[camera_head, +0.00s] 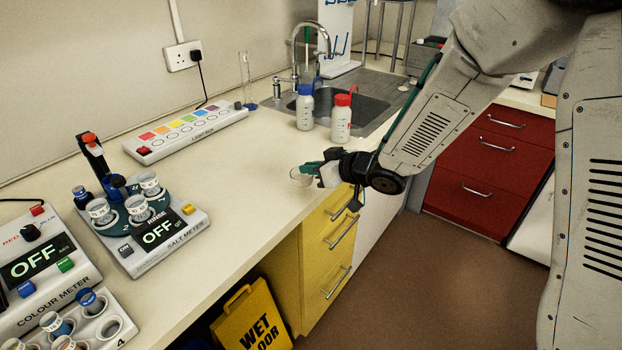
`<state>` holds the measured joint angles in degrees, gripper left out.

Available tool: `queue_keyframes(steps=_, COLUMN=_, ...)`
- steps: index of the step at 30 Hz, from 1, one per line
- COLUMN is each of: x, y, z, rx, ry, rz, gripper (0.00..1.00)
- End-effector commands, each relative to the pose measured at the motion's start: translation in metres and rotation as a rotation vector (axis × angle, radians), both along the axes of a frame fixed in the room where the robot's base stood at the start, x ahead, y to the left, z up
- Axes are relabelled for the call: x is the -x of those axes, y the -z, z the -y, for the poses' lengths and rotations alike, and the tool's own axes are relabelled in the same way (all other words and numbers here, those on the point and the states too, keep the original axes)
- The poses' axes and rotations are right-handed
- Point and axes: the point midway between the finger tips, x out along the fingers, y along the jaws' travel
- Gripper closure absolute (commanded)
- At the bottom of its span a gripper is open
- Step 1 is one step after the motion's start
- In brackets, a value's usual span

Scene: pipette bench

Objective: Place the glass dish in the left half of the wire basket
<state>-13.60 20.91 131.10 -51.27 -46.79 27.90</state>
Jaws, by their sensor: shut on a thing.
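My gripper (314,170) is at the end of my arm, low over the front edge of the bench, right of the middle of the picture. It is shut on a small, clear, round glass dish (299,178), which shows at the left of the fingers. The fingers hide part of the dish, and I cannot tell whether it touches the bench top. I cannot make out a wire basket in this view.
A blue-capped bottle (305,108) and a red-capped bottle (341,118) stand behind my gripper, before the sink (362,112). A light box (190,132) lies along the wall. The salt meter (150,235) is at the left. The bench top (240,185) between is clear.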

Motion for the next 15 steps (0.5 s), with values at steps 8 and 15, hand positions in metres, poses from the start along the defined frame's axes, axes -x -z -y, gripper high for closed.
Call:
queue_keyframes(steps=8, x=0.000, y=0.034, z=0.000, rx=0.001, ry=0.000, rz=-0.004, gripper=1.00)
queue_keyframes(steps=15, x=0.000, y=0.034, z=0.001, rx=0.001, ry=0.000, rz=-0.001, gripper=1.00)
